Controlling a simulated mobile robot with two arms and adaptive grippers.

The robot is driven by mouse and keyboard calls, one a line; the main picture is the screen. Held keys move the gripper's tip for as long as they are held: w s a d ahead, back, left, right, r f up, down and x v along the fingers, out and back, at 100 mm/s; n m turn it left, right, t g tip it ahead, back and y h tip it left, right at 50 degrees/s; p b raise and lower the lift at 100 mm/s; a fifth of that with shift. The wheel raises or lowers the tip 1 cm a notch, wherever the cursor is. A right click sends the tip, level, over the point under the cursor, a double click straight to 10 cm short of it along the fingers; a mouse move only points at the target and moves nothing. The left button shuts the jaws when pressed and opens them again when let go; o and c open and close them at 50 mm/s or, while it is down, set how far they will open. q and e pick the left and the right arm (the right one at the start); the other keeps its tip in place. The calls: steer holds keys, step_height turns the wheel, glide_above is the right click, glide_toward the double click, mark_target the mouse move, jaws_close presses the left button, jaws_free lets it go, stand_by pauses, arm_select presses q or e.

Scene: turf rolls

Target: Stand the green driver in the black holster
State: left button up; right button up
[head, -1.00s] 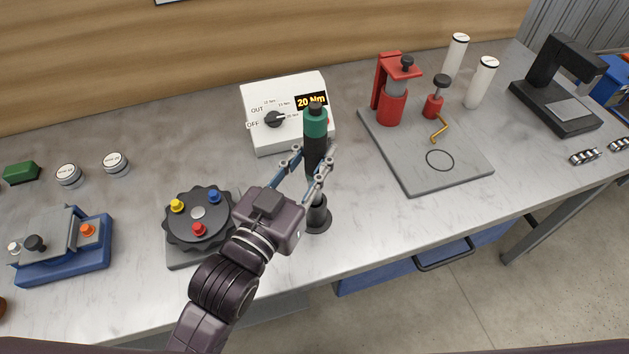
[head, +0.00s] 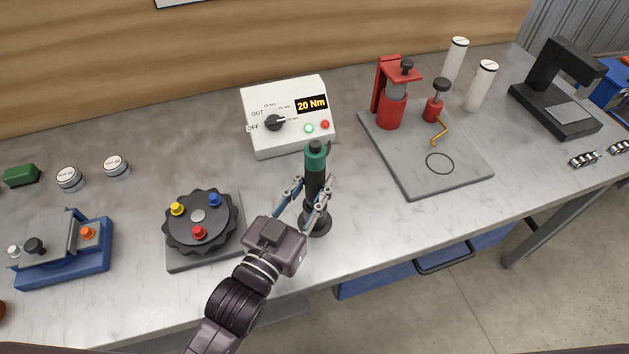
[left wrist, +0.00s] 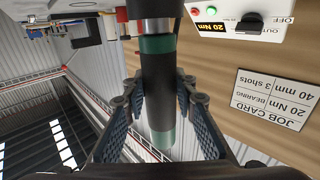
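The green driver (head: 315,162) is upright, with a green upper part and a dark body. The black holster (head: 316,222) stands on the bench directly below the driver. The fingers partly cover where the two meet, so I cannot tell how deep the driver sits. My right gripper is not in view.
A white controller box (head: 290,115) reading 20 Nm stands behind the driver. A dark round fixture (head: 198,222) with coloured knobs is to the left. A grey plate (head: 420,175) with a red press is to the right. The bench's front edge is close to the holster.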

arm_select(q)
steer(key=o, duration=0.4)
steer(key=shift+o, duration=0.2)
steer(key=shift+s+r, duration=0.1)
steer(key=b+v, duration=0.3)
steer(key=v, duration=0.9)
